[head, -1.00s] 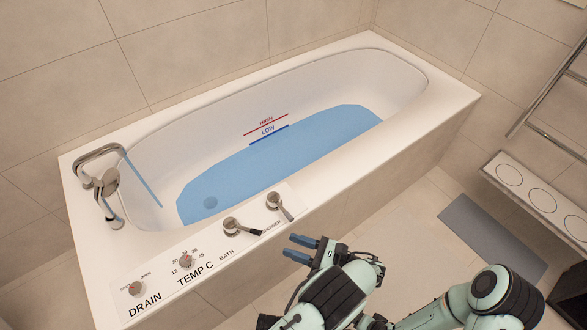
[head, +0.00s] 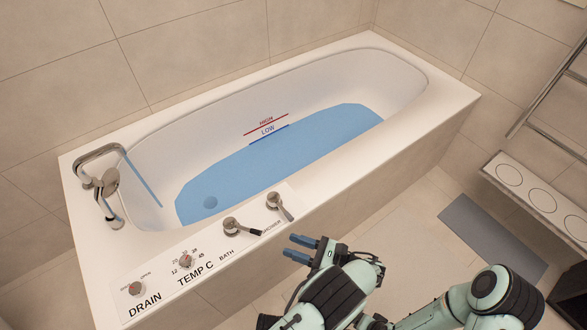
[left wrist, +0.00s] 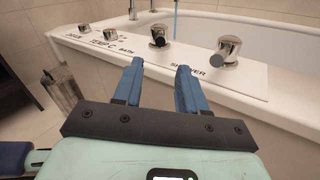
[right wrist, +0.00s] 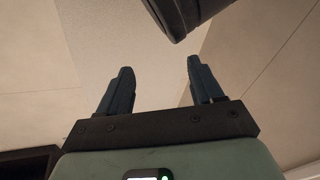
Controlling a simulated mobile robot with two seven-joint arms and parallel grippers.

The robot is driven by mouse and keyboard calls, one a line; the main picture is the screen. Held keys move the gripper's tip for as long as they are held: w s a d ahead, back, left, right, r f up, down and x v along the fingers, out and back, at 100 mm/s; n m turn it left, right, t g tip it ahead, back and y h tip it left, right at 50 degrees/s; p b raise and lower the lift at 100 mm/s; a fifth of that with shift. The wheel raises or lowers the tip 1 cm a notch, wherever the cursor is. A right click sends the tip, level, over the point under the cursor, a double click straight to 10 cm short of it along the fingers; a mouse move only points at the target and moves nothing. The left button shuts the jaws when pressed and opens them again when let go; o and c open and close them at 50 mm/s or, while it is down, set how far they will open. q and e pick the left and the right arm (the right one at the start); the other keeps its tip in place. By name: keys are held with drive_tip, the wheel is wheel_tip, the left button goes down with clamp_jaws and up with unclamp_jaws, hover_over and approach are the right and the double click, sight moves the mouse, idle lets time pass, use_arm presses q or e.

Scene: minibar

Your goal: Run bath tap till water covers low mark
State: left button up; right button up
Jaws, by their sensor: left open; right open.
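The bath (head: 440,88) holds blue water (head: 285,155), whose far edge lies at or just beneath the blue LOW line (head: 268,135); I cannot tell whether it covers it. The red HIGH line (head: 266,125) is above the water. A thin blue stream runs from the tap spout (head: 100,152) into the bath. The BATH lever (head: 235,226) points right along the rim. My left gripper (head: 298,249) is open and empty, outside the bath near the SHOWER lever (head: 275,201). My right gripper (right wrist: 156,75) is open and empty in the right wrist view, above the floor.
The DRAIN knob (head: 136,288) and TEMP C dial (head: 186,261) sit on the near rim. A grey mat (head: 490,235) lies on the floor at right. A white bench (head: 545,205) and a towel rail (head: 545,90) stand at the right wall.

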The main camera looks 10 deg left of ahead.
sight(252, 230)
idle(0.5)
use_arm(q)
drive_tip(key=a+n, duration=0.1)
drive_tip(key=a, duration=0.3)
drive_tip(key=w+a+n, duration=0.1)
drive_tip(key=a+n, duration=0.1)
drive_tip(key=a, duration=0.2)
drive_tip(key=w+a+n+p, duration=0.1)
drive_tip(key=a+n, duration=0.1)
drive_tip(key=a, duration=0.3)
drive_tip(key=shift+w+a+r+g, duration=0.1)
drive_tip(key=shift+w+r+g, duration=0.05)
drive_tip(key=shift+g, duration=0.25)
use_arm(e)
drive_tip(key=shift+s+a+r, duration=0.45)
drive_tip(key=shift+s+r, duration=0.15)
drive_tip(key=shift+r, duration=0.15)
use_arm(q)
clamp_jaws()
